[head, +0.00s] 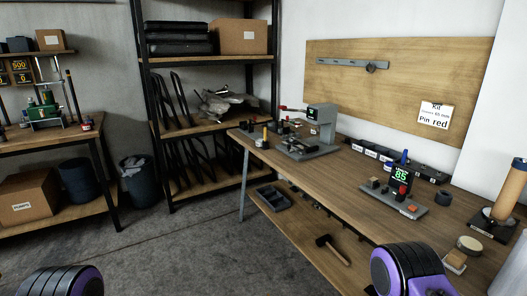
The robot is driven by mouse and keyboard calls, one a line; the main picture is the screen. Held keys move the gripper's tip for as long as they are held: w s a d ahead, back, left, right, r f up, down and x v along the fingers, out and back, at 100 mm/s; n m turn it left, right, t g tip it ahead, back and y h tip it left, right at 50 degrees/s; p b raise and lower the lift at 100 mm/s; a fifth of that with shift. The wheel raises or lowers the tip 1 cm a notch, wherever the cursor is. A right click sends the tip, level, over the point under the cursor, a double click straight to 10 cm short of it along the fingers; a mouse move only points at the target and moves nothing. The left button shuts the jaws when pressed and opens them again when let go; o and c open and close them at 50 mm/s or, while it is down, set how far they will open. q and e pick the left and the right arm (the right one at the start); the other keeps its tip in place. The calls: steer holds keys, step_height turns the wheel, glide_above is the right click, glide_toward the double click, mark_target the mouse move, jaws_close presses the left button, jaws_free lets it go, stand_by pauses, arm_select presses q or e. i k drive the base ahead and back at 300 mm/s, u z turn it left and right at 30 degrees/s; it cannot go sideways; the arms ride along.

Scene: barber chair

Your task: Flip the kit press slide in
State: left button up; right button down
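A grey press (322,120) stands at the far left end of the wooden workbench (335,180), with a lever that has a red tip (284,108) pointing left. Its grey base plate (308,150) lies on the bench top. Small dark and coloured parts sit around the press, too small to tell apart. I cannot make out a slide or its position. Purple and black parts of my arms show at the bottom left and bottom right. Neither gripper's fingers are in view.
On the bench, a grey fixture (394,198) stands by a display (400,175) reading 85, with dark bins (385,158) behind it. Floor (190,245) left of the bench is clear.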

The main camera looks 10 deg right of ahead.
mark_target(294, 147)
steer(key=i, duration=1.7)
steer(key=u, duration=0.1)
